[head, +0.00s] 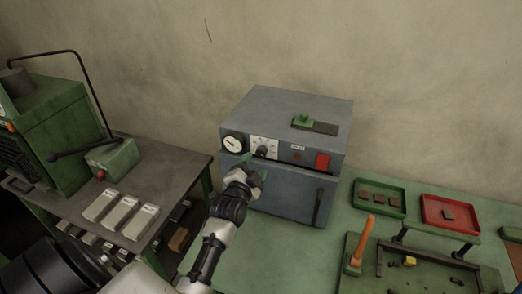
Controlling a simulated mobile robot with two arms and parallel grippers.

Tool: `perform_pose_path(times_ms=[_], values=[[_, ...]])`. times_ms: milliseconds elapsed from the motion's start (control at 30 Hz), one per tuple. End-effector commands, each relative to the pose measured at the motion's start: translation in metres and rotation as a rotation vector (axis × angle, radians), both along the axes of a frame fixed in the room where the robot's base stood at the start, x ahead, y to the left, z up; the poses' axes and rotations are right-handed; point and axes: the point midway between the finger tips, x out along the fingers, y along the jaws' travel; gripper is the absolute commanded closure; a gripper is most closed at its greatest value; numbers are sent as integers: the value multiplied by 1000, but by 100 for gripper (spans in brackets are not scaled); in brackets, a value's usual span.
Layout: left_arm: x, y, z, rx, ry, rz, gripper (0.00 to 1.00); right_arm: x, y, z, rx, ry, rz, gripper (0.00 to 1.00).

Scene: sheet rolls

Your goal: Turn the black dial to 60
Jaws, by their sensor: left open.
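The black dial (262,152) sits on a white scale plate (265,143) on the front of a grey-blue box-shaped oven (285,187). The scale numbers are too small to read, and I cannot tell where the dial points. My left gripper (256,166) has green-tipped fingers and is open, just below and in front of the dial. It covers part of the panel's lower edge. I cannot tell whether a finger touches the dial. My right gripper is not in view.
A round gauge (233,144) is left of the dial, and a red switch (323,161) is to its right. A green-handled tool (303,121) lies on the oven top. Green (378,197) and red (450,213) trays stand right, near an orange-handled tool (362,241).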

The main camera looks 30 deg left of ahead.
Motion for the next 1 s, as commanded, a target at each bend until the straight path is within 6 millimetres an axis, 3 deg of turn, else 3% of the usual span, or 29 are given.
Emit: perform_pose_path(times_ms=[200, 400, 800, 1000], values=[[40, 10, 3, 0, 0, 0, 39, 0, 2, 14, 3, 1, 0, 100], [60, 14, 1, -1, 1, -1, 39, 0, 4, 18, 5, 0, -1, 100], [66, 16, 0, -1, 1, -1, 39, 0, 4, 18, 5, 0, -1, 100], [66, 16, 0, -1, 1, -1, 69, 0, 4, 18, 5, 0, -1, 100]])
